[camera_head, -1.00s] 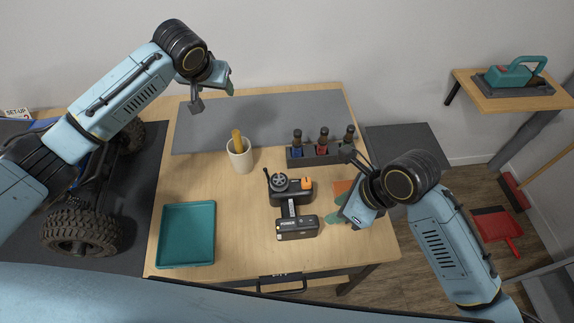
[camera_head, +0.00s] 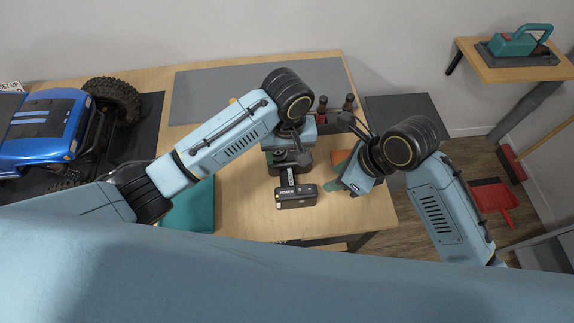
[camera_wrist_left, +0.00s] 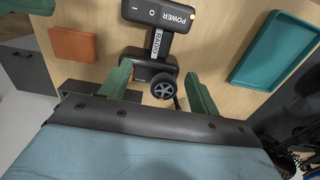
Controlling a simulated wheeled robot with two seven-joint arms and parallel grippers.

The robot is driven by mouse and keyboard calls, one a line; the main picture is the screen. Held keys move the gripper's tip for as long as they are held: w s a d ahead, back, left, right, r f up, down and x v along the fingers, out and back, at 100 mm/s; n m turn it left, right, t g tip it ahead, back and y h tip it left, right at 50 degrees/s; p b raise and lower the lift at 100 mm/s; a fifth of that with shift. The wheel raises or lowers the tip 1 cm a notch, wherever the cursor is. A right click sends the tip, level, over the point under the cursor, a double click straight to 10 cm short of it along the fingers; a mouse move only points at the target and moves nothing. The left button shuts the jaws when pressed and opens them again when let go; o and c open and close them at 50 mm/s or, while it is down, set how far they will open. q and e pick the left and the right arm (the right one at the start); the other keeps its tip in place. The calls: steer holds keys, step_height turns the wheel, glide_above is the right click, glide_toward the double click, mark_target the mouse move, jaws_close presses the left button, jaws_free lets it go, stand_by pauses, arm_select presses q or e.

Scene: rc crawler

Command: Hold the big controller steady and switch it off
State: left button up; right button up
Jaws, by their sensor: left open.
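The big controller (camera_head: 296,199) stands on the table, black, with a POWER box at its near end. In the left wrist view its POWER box (camera_wrist_left: 158,13) shows I and O marks, and its wheel (camera_wrist_left: 163,86) is at the other end. My left gripper (camera_wrist_left: 160,84) is open, its green fingers on either side of the wheel end with gaps visible. In the head view my left wrist hides much of that end. My right gripper (camera_head: 340,181) is right of the controller, low over the table, its green fingers apart and empty.
An orange square (camera_wrist_left: 73,45) lies beside the controller. A teal tray (camera_head: 190,212) sits at the left, partly behind my left arm. A rack with dark-handled tools (camera_head: 348,103) stands behind. A blue crawler (camera_head: 45,130) is at the far left.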

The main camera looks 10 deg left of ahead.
mark_target(287, 175)
arm_select(q)
step_height(287, 175, down, 9)
stand_by(0.3)
